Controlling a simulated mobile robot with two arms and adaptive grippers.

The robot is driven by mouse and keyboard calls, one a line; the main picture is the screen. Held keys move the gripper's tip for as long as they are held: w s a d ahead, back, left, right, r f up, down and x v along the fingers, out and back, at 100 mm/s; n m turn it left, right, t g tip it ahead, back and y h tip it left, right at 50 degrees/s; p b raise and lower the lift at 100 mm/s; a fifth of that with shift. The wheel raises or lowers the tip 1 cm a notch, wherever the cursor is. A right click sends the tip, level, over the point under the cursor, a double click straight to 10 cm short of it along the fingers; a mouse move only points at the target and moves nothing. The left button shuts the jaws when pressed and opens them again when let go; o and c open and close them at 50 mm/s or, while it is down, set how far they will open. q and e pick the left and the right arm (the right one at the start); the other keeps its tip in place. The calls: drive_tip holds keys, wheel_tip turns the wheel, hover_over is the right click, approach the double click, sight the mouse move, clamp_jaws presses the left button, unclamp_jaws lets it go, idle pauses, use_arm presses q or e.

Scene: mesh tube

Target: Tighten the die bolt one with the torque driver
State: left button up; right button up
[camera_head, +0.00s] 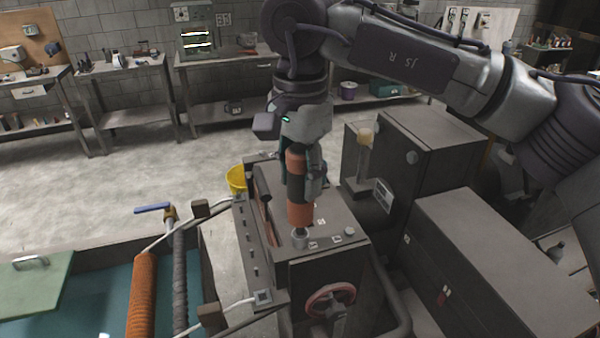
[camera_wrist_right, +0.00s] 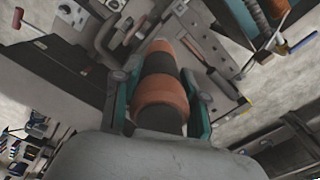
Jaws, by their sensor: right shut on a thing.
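My right gripper (camera_head: 308,178) is shut on the torque driver (camera_head: 298,205), which has an orange and black barrel. The driver hangs nearly upright over the top of the grey machine (camera_head: 332,258). Its lower end meets a silver round piece (camera_head: 300,238) on the machine top; I cannot tell whether that is the driver's socket or a bolt head. In the right wrist view the driver (camera_wrist_right: 160,87) lies between the teal finger pads. The die bolt itself is not clearly visible under the driver. My left gripper is not in view.
A red handwheel (camera_head: 330,298) is on the machine's front. A teal tank with an orange mesh tube (camera_head: 142,292) stands left, with a blue-handled valve (camera_head: 153,209). A yellow bucket (camera_head: 236,180) is behind the machine. Grey cabinets (camera_head: 490,270) stand close on the right.

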drive_tip(key=shift+f+b, duration=0.8)
drive_tip(key=shift+f, duration=0.05)
idle(1.8)
idle(0.6)
